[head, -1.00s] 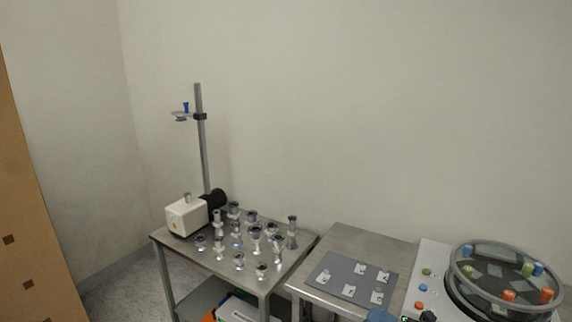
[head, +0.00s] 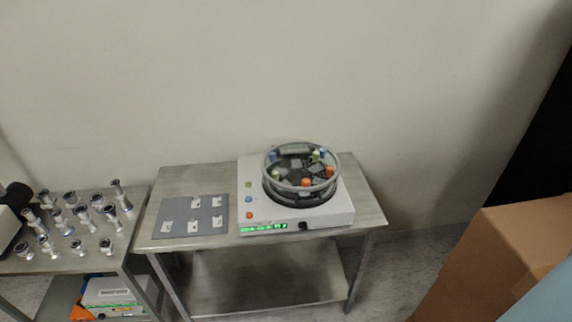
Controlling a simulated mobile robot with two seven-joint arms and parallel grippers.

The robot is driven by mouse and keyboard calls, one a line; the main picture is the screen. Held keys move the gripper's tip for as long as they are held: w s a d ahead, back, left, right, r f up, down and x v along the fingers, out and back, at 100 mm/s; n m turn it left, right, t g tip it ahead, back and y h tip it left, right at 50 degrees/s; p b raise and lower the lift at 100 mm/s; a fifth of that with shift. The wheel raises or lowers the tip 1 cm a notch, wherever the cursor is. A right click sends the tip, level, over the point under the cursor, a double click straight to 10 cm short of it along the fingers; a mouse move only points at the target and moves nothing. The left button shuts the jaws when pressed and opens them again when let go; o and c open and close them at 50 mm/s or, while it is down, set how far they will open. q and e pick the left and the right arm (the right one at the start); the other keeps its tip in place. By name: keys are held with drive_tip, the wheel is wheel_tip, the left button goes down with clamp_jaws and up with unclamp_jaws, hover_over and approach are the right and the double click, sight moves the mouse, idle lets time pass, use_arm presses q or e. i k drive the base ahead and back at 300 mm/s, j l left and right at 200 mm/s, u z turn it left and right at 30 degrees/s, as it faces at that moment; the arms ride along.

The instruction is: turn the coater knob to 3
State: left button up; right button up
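The coater (head: 246,212) is a white box on the right-hand metal table, with a round, clear-lidded chamber (head: 300,174) on top. Its front edge carries a lit green display (head: 264,228) and a small black knob (head: 303,226) just right of it. The knob's setting is too small to read. Green, blue and orange buttons sit on the coater's left side. Neither of my grippers is in the head view.
The table (head: 176,180) also bears a grey mat (head: 181,212) with several small white pieces. A second table (head: 62,262) at left holds several metal fittings (head: 97,200). A cardboard box (head: 492,262) stands at right. Floor shows between the coater table and box.

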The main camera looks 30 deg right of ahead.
sight(302, 226)
drive_tip(key=z, duration=1)
